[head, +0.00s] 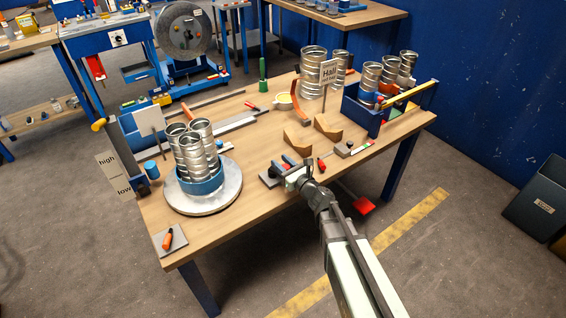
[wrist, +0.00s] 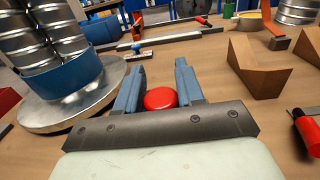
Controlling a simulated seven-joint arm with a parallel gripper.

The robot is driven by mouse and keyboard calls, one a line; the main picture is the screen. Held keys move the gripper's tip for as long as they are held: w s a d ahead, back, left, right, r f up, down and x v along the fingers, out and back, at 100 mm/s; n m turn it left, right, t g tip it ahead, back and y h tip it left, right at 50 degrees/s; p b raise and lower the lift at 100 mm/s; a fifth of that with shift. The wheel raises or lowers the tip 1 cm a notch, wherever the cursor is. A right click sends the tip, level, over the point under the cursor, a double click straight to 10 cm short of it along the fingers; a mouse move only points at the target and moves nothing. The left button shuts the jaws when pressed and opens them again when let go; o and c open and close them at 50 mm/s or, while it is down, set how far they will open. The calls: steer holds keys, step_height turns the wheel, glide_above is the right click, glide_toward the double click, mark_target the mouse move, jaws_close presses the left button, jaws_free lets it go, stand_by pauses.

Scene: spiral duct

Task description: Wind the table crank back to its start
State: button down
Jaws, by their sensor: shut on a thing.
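My gripper (head: 293,170) is at the near edge of the workbench, right of the round turntable. In the wrist view its two blue fingers (wrist: 160,90) stand on either side of a round red knob (wrist: 160,98) and are shut on it. The knob appears to be the crank's handle; the crank arm below it is hidden by my gripper. In the head view a dark flat piece (head: 268,179) shows just left of my gripper; I cannot tell whether it belongs to the crank. A sign reading "high" and "low" (head: 112,176) hangs at the bench's left end.
The metal turntable (head: 228,196) carries a blue holder with several spiral ducts (head: 190,150). Wooden cradles (head: 298,141) stand behind my gripper. A blue crate (head: 375,124) with ducts stands at the right. A red-handled tool (wrist: 306,134) lies close on the right.

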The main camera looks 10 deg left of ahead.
steer(key=shift+s+a+m+t+h, duration=0.15)
steer(key=shift+s+m+t+h, duration=0.1)
steer(key=shift+m+t+h, duration=0.65)
steer(key=shift+s+a+m+t+h, duration=0.1)
steer(key=shift+s+m+t+h, duration=0.15)
steer(key=shift+m+t+h, duration=0.6)
steer(key=shift+n, duration=0.25)
steer(key=c, duration=0.8)
jaws_free()
steer(key=shift+r, duration=0.1)
steer(key=shift+r, duration=4.95)
